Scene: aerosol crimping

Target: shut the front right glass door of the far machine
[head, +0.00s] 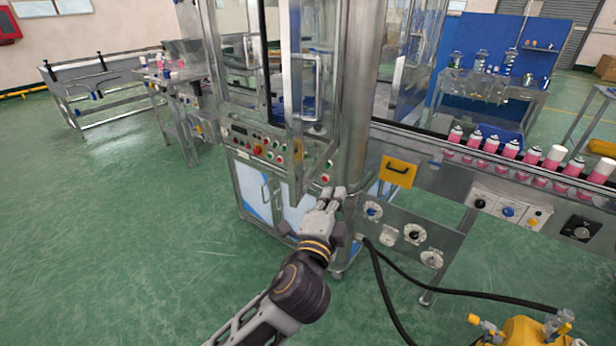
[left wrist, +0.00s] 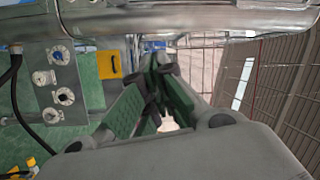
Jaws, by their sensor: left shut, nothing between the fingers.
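The far machine (head: 354,100) is a tall steel cabinet with glass panels. Its front right glass door (head: 295,150) stands open, swung out toward me from the right-hand post, with a metal bar handle (head: 305,88). My left gripper (head: 338,192) is shut and empty, just right of and below the door's lower edge, in front of the round corner post. In the left wrist view its fingers (left wrist: 160,65) are together, close to shiny metal along the top. I cannot tell whether they touch it. My right gripper is not in view.
A button panel (head: 260,148) is on the machine's front. To the right runs a conveyor with pink-and-white cans (head: 490,145), with a yellow handled plate (head: 398,171) and knobs below. A black hose (head: 460,292) crosses at lower right. The green floor at left is clear.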

